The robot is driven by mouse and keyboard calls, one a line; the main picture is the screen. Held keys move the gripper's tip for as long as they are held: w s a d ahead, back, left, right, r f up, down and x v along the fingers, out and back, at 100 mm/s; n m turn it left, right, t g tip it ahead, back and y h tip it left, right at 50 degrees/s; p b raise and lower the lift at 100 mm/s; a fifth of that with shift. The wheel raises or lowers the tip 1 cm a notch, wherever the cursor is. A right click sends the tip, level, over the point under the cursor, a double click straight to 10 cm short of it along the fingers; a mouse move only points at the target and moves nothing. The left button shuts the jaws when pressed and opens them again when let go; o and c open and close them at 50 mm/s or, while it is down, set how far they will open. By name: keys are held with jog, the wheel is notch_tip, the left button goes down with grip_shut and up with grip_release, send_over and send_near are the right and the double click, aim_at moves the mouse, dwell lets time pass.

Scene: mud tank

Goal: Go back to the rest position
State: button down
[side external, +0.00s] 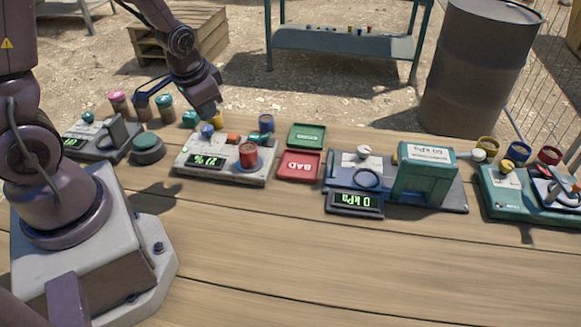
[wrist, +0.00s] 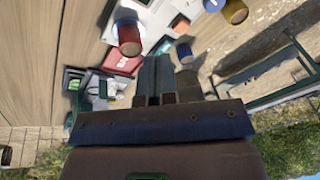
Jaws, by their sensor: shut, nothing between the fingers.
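My gripper (side external: 208,112) hangs above the back left of the wooden table, over the rear edge of the white device with a "27 %" display (side external: 224,168). Its fingers point down and are close together. In the wrist view the fingers (wrist: 154,78) show side by side, shut and empty. The red jar (side external: 248,154) stands on the white device, to the right of and below my gripper in the side view. It also shows in the wrist view (wrist: 130,40). The gap between my fingertips and the small parts behind them cannot be judged exactly.
A green tray (side external: 307,135) and a red "BAD" tray (side external: 299,166) lie right of the white device. A green press with a "0 kPa" display (side external: 425,174) stands further right. Several jars stand at the back left. The table's front (side external: 330,270) is clear.

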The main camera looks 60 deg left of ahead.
jog(key=s+d+r+t+h, duration=0.1)
jog(key=s+d+r, duration=0.3)
jog(key=r, duration=0.5)
jog(key=s+d+r+t+h, duration=0.1)
jog(key=s+d+r, duration=0.3)
jog(key=d+r, duration=0.5)
jog(key=shift+r+m+t, duration=0.3)
jog(key=shift+r+t, duration=0.2)
jog(key=shift+t, duration=0.1)
